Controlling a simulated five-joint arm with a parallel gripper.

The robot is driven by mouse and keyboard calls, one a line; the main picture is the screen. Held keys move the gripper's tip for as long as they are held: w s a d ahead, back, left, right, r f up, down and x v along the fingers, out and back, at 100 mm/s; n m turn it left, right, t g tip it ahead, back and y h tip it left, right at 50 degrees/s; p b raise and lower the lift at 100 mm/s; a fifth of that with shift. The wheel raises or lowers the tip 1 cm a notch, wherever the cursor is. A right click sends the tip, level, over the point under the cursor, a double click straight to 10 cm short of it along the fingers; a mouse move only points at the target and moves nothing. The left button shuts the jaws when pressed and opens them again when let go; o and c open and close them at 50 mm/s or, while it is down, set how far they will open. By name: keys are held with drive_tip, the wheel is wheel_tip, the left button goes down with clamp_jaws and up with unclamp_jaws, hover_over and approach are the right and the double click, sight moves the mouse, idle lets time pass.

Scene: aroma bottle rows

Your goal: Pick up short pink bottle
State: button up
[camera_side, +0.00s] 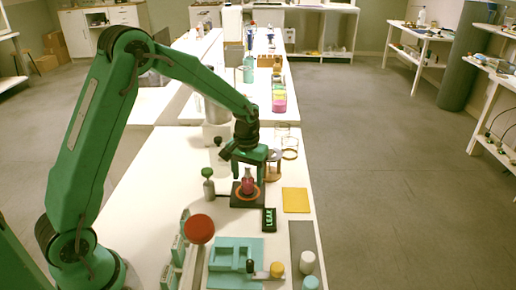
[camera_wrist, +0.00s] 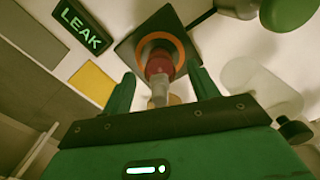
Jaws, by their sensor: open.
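A short pinkish-red bottle (camera_side: 248,186) with a pale neck stands on a dark square pad (camera_side: 235,201) with an orange ring. In the wrist view the bottle (camera_wrist: 158,66) shows between the two green fingers, its neck pointing toward my palm. My gripper (camera_side: 249,174) is directly above the pad, pointing down, with its fingers on either side of the bottle. In the wrist view my gripper (camera_wrist: 163,76) is open, with a gap seen on both sides of the bottle. Whether a finger touches the bottle cannot be told.
A green-capped bottle (camera_side: 208,186) stands close left of the pad. A LEAK sign (camera_side: 269,219) and a yellow square (camera_side: 295,200) lie right and in front. A round stand (camera_side: 273,165) is behind right. A teal tray (camera_side: 222,281) and red-topped object (camera_side: 199,229) are nearer.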

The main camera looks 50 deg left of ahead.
drive_tip(key=shift+f, duration=1.2)
drive_tip(key=c, duration=1.1)
drive_tip(key=shift+r, duration=0.25)
drive_tip(key=shift+r, duration=1.75)
drive_tip(key=s+d+r, duration=0.1)
drive_tip(key=d+r, duration=0.1)
drive_tip(key=d, duration=0.1)
drive_tip(key=s+d+r, duration=0.2)
drive_tip(key=d, duration=0.2)
drive_tip(key=s+d+r, duration=0.2)
drive_tip(key=d+r, duration=0.1)
drive_tip(key=shift+d, duration=0.25)
